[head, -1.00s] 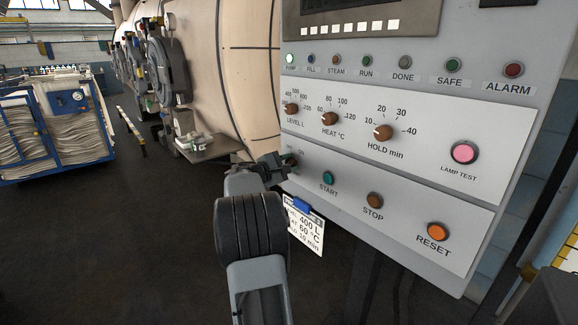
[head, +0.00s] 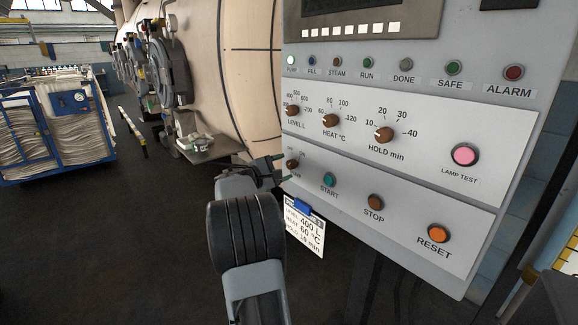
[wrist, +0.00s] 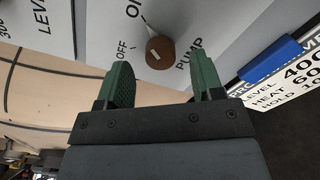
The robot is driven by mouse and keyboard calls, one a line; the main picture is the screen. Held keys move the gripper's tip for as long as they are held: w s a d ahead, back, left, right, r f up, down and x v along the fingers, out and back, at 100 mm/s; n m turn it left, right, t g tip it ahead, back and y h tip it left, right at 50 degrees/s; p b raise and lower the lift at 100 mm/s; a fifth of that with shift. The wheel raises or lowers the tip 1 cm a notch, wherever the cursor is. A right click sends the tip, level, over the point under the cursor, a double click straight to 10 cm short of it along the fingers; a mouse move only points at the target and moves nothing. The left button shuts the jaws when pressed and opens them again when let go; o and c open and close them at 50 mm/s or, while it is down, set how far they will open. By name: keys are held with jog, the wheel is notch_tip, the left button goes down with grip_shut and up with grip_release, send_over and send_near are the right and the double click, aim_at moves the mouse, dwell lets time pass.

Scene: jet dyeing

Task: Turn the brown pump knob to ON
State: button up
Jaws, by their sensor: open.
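The brown pump knob (head: 292,164) sits at the left end of the panel's lower strip. In the wrist view the knob (wrist: 160,53) stands just beyond my fingertips, between the OFF and ON marks and the PUMP label. A short white mark shows on its face; I cannot tell for sure which word it points to. My gripper (head: 281,168) is open and empty, facing the knob and apart from it. In the wrist view the two green fingers of my gripper (wrist: 164,75) are spread, with the knob ahead of the gap.
The PUMP lamp (head: 291,60) looks bright and pale. The START button (head: 329,180) and LEVEL knob (head: 292,110) are close to the pump knob. A paper card (head: 304,228) with a blue clip hangs below. A small shelf (head: 212,150) juts out behind my arm.

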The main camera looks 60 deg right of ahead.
jog(key=p+v, duration=0.1)
jog(key=v, duration=0.9)
jog(key=shift+a, duration=0.2)
jog(key=s+a+r+m+t+y+p, duration=0.1)
jog(key=s+a+r+t+y+p, duration=0.2)
jog(key=a, duration=0.9)
jog(key=s+a+r+m+t+y+p, duration=0.1)
jog(key=s+a+r+t+y+p, duration=0.2)
jog(key=a+y+p, duration=0.5)
jog(key=s+a+r+m+t+y+p, duration=0.1)
jog(key=s+a+r+t+y+p, duration=0.2)
jog(key=a+p, duration=0.9)
jog(key=a+r+y, duration=0.1)
jog(key=a+y, duration=0.2)
jog(key=a, duration=0.1)
jog(key=shift+a+r, duration=0.25)
jog(key=shift+a, duration=0.05)
jog(key=shift+s+a, duration=0.15)
jog(key=shift+a, duration=0.2)
jog(key=shift+c, duration=0.2)
